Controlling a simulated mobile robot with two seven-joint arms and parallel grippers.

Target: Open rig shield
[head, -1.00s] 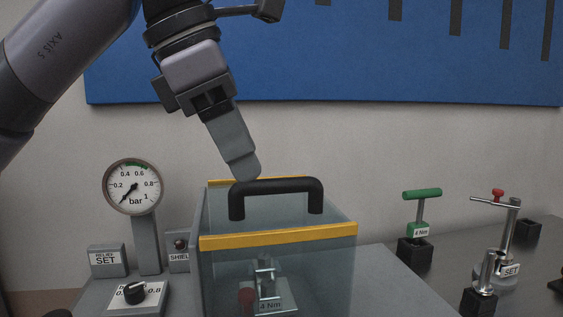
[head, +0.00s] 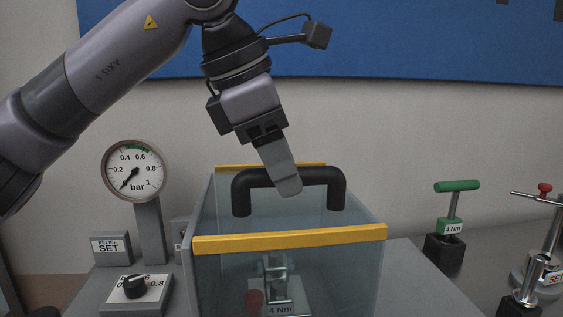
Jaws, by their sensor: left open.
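The rig shield (head: 215,270) is a clear, bluish box with yellow edge strips, standing in the lower middle of the head view. Its black arched handle (head: 335,190) stands upright on top. My left gripper (head: 288,190) is open and points down at the handle. Its finger overlaps the middle of the handle's bar and hides part of it. I cannot tell whether finger and handle touch. Inside the shield are a clamp fixture (head: 275,275) with a "4 Nm" label and a red knob (head: 254,298). My right gripper is not in view.
Left of the shield are a pressure gauge (head: 135,171), a "RELIEF SET" box (head: 111,247) and a black dial knob (head: 135,287). A green-handled 4 Nm tool (head: 457,187) and a metal tool with a red knob (head: 545,188) stand to the right. A blue board (head: 400,45) hangs behind.

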